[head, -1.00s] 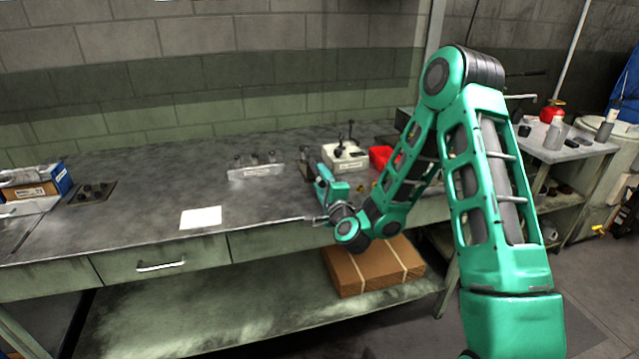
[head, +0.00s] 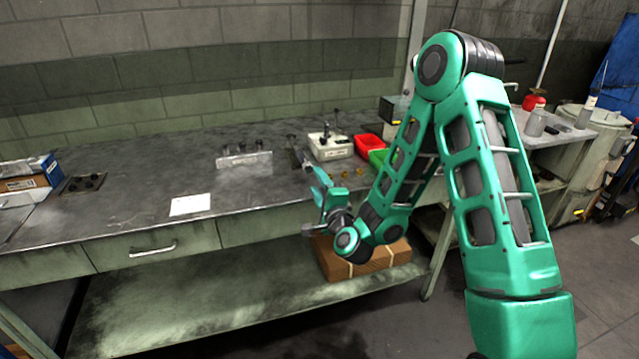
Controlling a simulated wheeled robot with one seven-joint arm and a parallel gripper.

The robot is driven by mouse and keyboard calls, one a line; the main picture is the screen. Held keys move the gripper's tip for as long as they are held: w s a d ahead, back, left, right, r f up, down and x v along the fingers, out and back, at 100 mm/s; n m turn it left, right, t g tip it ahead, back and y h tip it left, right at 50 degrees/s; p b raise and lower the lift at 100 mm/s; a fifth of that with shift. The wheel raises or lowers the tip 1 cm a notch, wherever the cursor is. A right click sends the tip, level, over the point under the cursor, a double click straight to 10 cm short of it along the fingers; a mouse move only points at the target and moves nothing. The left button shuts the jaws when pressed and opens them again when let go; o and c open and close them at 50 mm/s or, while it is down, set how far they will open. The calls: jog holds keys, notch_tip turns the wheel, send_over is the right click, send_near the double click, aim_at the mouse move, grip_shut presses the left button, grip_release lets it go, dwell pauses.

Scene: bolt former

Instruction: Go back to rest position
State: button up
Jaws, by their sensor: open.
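My green arm reaches from the right of the head view toward the workbench (head: 130,205). My gripper (head: 312,180) is near the bench's front edge, in front of the white fixture and the bins. Its fingers point up and away toward the bench top. It is open, and I see nothing held in it. The fingertips are small and partly blend with the dark bench behind.
A white fixture (head: 330,147), a red bin (head: 368,144) and a green bin (head: 378,157) stand behind my gripper. A grey holder (head: 244,160) and a white sheet (head: 190,205) lie left. A cardboard box (head: 350,268) sits on the lower shelf. The bench's left middle is mostly clear.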

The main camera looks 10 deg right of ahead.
jog(key=shift+s+a, duration=0.1)
jog(key=shift+s, duration=0.1)
jog(key=shift+a, duration=0.15)
